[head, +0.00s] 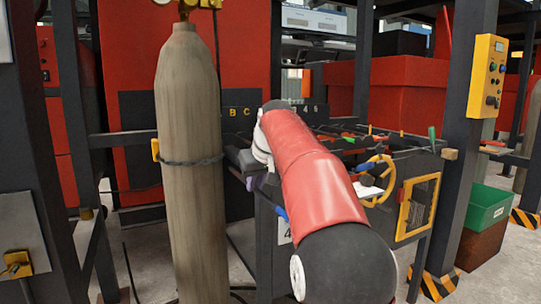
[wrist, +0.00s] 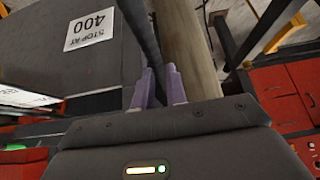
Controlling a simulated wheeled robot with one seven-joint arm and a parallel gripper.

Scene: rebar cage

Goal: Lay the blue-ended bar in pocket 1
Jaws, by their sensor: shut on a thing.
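My gripper (wrist: 160,88) has its purple fingers closed around a dark bar (wrist: 142,30) in the wrist view. The bar runs away from the fingers towards the top of that view, and no blue end shows there. In the head view my gripper (head: 250,180) is partly hidden behind my red and black arm. A small blue tip (head: 281,213) shows just below the arm; I cannot tell for certain that it belongs to the held bar. Pocket 1 cannot be made out, as my arm covers much of the bench.
A tall gas cylinder (head: 190,150) stands left of my gripper, close behind the bar in the wrist view. Bars with red, orange and green ends lie on the bench (head: 410,160). A yellow handwheel (head: 378,182) is at its front. A plate (wrist: 88,27) reads "STOP AT 400".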

